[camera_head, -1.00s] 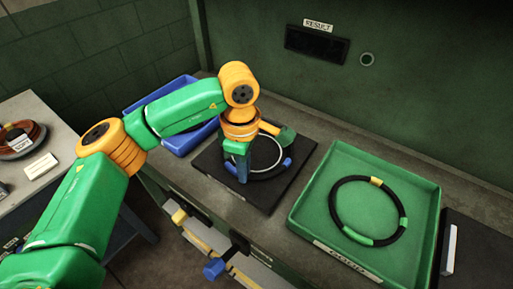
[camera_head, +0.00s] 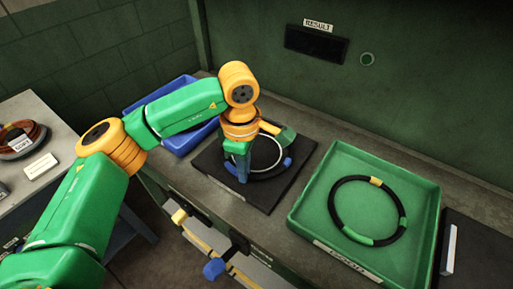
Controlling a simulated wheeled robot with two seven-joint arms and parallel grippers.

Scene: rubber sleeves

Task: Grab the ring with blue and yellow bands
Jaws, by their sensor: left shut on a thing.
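A dark ring (camera_head: 270,176) with a blue band lies on the black square pad (camera_head: 267,206) on the workbench. A pale circle shows along its inside. Whether it also has a yellow band is hidden by my arm. My left gripper (camera_head: 243,178) points down at the ring's left side and is shut on it. The fingertips are partly hidden by the wrist. Another black ring (camera_head: 337,208), with yellow and green bands, lies in the green tray (camera_head: 297,213) to the right. My right gripper is out of view.
A blue bin (camera_head: 177,142) stands behind my left forearm. A side table (camera_head: 62,160) at the left holds more rings (camera_head: 25,140). A dark panel (camera_head: 480,240) with a white block lies right of the green tray. The green back wall bounds the bench.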

